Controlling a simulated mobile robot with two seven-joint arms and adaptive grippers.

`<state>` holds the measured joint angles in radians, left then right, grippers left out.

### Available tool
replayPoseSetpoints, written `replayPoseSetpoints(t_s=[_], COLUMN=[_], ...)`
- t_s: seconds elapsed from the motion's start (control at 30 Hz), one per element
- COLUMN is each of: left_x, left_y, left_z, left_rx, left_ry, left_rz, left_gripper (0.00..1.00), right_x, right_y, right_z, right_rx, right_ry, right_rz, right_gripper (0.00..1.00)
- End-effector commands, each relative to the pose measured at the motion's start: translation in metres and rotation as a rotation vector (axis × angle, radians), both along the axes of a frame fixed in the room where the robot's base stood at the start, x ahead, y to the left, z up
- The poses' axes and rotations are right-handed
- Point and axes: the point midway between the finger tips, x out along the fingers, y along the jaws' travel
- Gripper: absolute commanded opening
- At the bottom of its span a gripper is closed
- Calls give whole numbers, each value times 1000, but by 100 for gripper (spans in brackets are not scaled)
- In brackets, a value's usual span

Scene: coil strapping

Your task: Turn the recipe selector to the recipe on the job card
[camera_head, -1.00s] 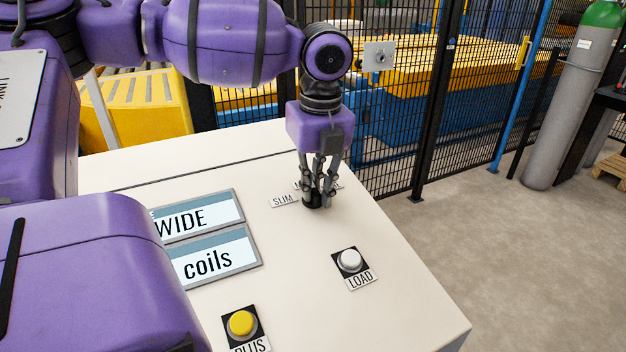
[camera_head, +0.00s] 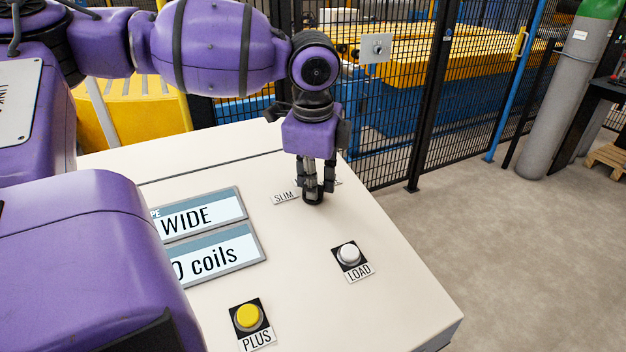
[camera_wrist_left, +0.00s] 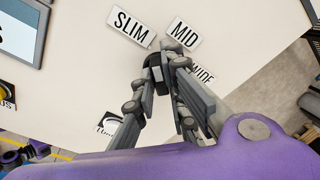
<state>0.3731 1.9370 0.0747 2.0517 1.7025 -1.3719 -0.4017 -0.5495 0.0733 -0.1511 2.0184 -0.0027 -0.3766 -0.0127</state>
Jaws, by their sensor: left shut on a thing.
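The black recipe selector (camera_head: 313,198) is a round knob on the cream console top. My left gripper (camera_head: 316,186) points down at it and is shut on it; the fingers hide much of the knob. In the left wrist view the selector (camera_wrist_left: 155,68) shows between the fingers, with labels SLIM (camera_wrist_left: 131,26), MID (camera_wrist_left: 183,33) and WIDE (camera_wrist_left: 203,73) around it. WIDE is partly covered by a finger. The upper display (camera_head: 202,215) reads WIDE. The job card is not clearly in view. My right gripper is not in view.
The lower display (camera_head: 208,256) shows "coils", its left part hidden by my purple arm. A white LOAD button (camera_head: 349,254) and a yellow PLUS button (camera_head: 248,317) sit on the console (camera_head: 300,300). A black mesh fence (camera_head: 385,150) stands behind.

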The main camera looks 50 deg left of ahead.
Motion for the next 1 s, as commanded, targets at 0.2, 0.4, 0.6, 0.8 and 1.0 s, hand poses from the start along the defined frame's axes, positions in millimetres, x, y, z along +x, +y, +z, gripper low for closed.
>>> replayPoseSetpoints(t_s=[0.2, 0.4, 0.6, 0.8, 1.0], left_x=[1, 1, 1, 1, 1], left_y=[0, 0, 1, 1, 1], left_z=[3, 2, 2, 2, 2], left_rx=[-5, -8, -9, -10, -10], left_ry=[-32, -45, -50, -50, -49], left_rz=[123, 191, 217, 222, 221], left_gripper=[0, 0, 0, 0, 14], right_x=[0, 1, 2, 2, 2], right_y=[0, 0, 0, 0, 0], right_z=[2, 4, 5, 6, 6], right_rx=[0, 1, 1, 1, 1], right_ry=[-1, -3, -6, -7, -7], right_rz=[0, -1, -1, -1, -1], right_gripper=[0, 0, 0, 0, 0])
